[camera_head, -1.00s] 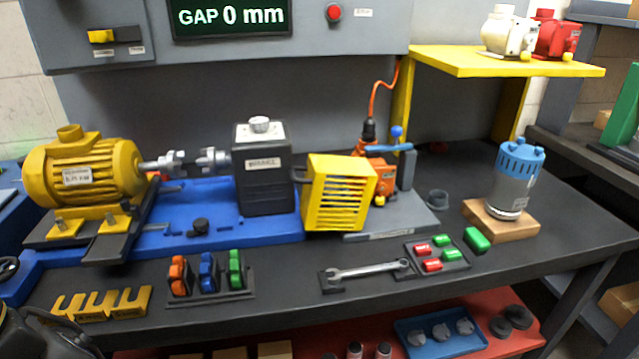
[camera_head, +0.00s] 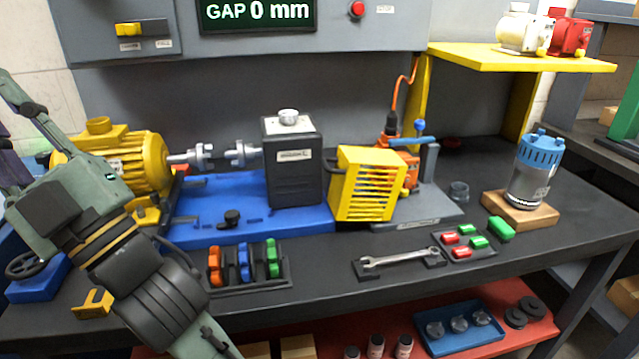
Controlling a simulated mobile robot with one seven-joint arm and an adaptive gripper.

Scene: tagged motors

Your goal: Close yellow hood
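The yellow slatted hood (camera_head: 365,184) stands at the right end of the blue base (camera_head: 205,212), to the right of the black brake block (camera_head: 293,165). A dark handle shows at its left side. The silver shaft coupling (camera_head: 222,156) between the yellow motor (camera_head: 138,160) and the block is uncovered. My arm comes in from the bottom left.
In front lie a rack of orange, blue and green clips (camera_head: 245,262), a wrench (camera_head: 400,258) and red and green blocks (camera_head: 465,240). A blue-topped pump (camera_head: 535,165) stands on wood at right. A yellow shelf (camera_head: 520,58) overhangs the back right.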

